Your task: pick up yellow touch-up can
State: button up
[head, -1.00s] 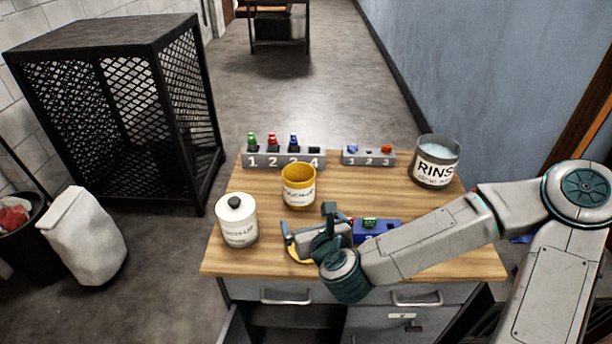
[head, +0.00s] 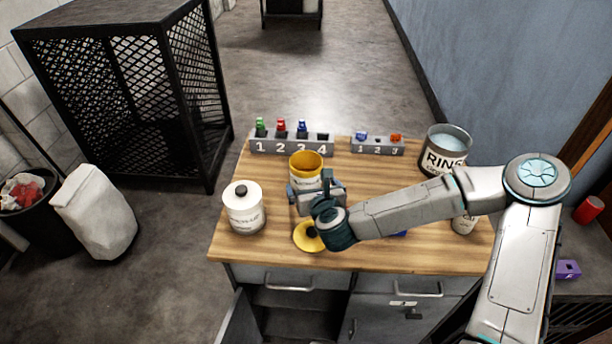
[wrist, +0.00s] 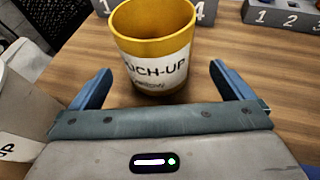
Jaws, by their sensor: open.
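The yellow touch-up can (head: 306,169) stands upright and lidless on the wooden workbench, with a white label. In the wrist view the can (wrist: 153,45) is just ahead of my gripper (wrist: 160,85), roughly centred between the two blue fingers. My gripper (head: 312,190) is open and empty, on the near side of the can in the head view. In the wrist view the fingers are apart, with bare wood between them and the can's near side. A yellow lid (head: 308,238) with a black knob lies flat on the bench near my wrist, partly hidden by it.
A white lidded can (head: 244,207) stands left of my gripper. Numbered grey racks (head: 290,145) (head: 377,147) line the bench's back. A rinse can (head: 446,150) stands at back right. Several items on the right are partly behind my arm. The bench's front left corner is clear.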

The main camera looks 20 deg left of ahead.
jog(key=shift+p+x, duration=0.5)
jog(key=shift+x, duration=1.9)
jog(key=shift+s+a, duration=0.15)
jog(key=c, duration=1.2)
jog(key=shift+c, duration=0.4)
jog(key=shift+r, duration=0.1)
